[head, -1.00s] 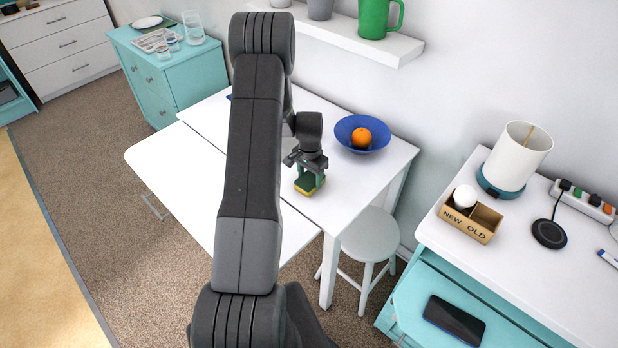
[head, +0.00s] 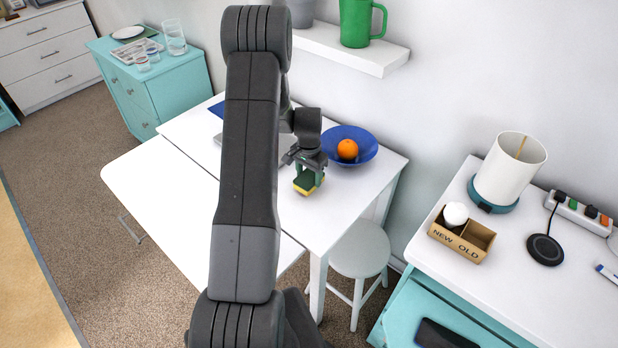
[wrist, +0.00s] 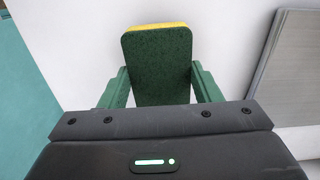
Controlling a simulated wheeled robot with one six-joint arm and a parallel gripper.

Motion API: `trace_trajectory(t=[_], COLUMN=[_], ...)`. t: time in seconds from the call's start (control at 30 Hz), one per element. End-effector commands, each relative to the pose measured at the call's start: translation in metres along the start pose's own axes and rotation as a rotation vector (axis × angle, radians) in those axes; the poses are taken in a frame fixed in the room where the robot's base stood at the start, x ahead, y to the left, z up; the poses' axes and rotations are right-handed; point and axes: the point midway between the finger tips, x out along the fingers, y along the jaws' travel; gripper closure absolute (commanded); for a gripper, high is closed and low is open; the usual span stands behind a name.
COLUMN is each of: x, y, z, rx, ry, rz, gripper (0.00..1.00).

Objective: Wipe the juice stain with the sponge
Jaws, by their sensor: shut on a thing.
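The sponge (head: 308,183), yellow with a dark green scouring side, is held between the green fingers of my gripper (head: 309,172) over the white table (head: 325,205). In the wrist view the sponge (wrist: 158,62) shows its green face and a yellow edge, with my gripper (wrist: 160,88) shut on it from both sides. I cannot tell whether the sponge touches the table top. No juice stain shows in either view; my arm hides part of the table.
A blue bowl (head: 366,136) with an orange (head: 347,149) stands just right of my gripper. A grey flat thing (wrist: 290,70) lies on the table at the right of the wrist view. A white stool (head: 360,248) is beside the table. A shelf (head: 370,57) hangs above.

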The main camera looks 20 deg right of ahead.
Motion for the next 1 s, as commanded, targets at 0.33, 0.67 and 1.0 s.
trace_trajectory(t=[0.33, 0.67, 1.0], x=[-0.034, -0.055, -0.055], y=[0.001, 0.002, 0.002], z=[0.004, 0.007, 0.007], rx=[-0.007, -0.011, -0.011], ry=[0.000, -0.001, -0.001], rz=[0.000, 0.000, 0.000], gripper=[0.67, 0.67, 0.67])
